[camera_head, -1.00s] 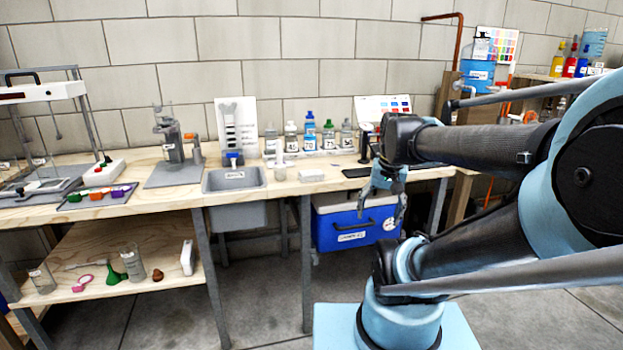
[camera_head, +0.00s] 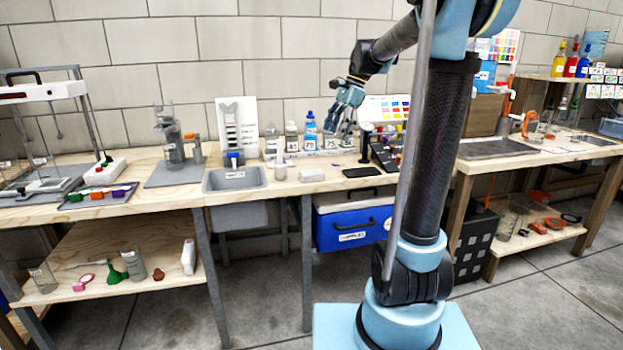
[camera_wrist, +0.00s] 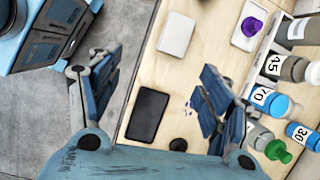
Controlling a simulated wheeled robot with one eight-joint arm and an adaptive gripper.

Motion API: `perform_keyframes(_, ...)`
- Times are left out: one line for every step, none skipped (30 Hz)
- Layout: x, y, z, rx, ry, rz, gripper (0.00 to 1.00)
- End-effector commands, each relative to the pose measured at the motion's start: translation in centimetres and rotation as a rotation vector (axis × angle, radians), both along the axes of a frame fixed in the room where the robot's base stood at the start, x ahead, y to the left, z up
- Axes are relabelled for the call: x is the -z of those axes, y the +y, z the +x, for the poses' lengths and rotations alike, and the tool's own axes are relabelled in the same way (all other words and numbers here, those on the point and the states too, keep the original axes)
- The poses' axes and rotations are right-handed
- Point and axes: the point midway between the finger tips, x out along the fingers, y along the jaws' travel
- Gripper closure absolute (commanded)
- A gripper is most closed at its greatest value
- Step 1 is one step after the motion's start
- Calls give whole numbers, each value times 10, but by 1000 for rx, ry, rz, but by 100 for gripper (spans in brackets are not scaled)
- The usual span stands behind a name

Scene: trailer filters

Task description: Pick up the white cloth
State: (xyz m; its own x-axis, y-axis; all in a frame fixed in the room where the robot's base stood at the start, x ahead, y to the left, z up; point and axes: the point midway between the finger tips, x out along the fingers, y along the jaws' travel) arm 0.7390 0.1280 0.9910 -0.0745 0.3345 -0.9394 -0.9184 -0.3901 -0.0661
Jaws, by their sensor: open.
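The white cloth (camera_head: 312,175) looks like a small flat folded rectangle. It lies on the wooden bench just right of the grey sink, and it also shows at the top of the wrist view (camera_wrist: 177,33). My gripper (camera_head: 341,128) is up above the bench, in front of the bottles and to the right of the cloth. In the wrist view my gripper (camera_wrist: 155,88) has its fingers wide apart with nothing between them. The cloth lies beyond the fingertips, apart from them.
A black flat slab (camera_head: 361,172) lies right of the cloth. Numbered bottles (camera_head: 311,135) stand in a row behind it. The grey sink (camera_head: 235,180) is to the left. A blue cooler (camera_head: 348,222) stands below the bench. Bare wood surrounds the cloth.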

Motion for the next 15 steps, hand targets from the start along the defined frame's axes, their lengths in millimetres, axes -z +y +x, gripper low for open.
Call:
perform_keyframes(-2, 5, 11, 25, 18, 6, 28)
perform_keyframes(-4, 7, 16, 41, 30, 10, 28)
perform_keyframes(-5, 10, 22, 60, 43, 13, 28)
perform_keyframes(-5, 12, 26, 72, 51, 16, 28)
perform_keyframes(-6, 14, 29, 82, 58, 17, 28)
perform_keyframes(-7, 15, 33, 93, 66, 20, 28)
perform_keyframes(-7, 16, 35, 100, 70, 21, 28)
perform_keyframes(-7, 17, 36, 106, 74, 22, 28)
perform_keyframes(-6, 18, 38, 111, 77, 23, 28)
perform_keyframes(-4, 19, 38, 113, 79, 23, 28)
perform_keyframes(-2, 21, 38, 114, 80, 24, 28)
perform_keyframes(2, 22, 38, 115, 80, 24, 28)
perform_keyframes(6, 24, 38, 116, 81, 24, 28)
perform_keyframes(10, 25, 37, 115, 82, 24, 28)
perform_keyframes(16, 28, 36, 115, 82, 24, 28)
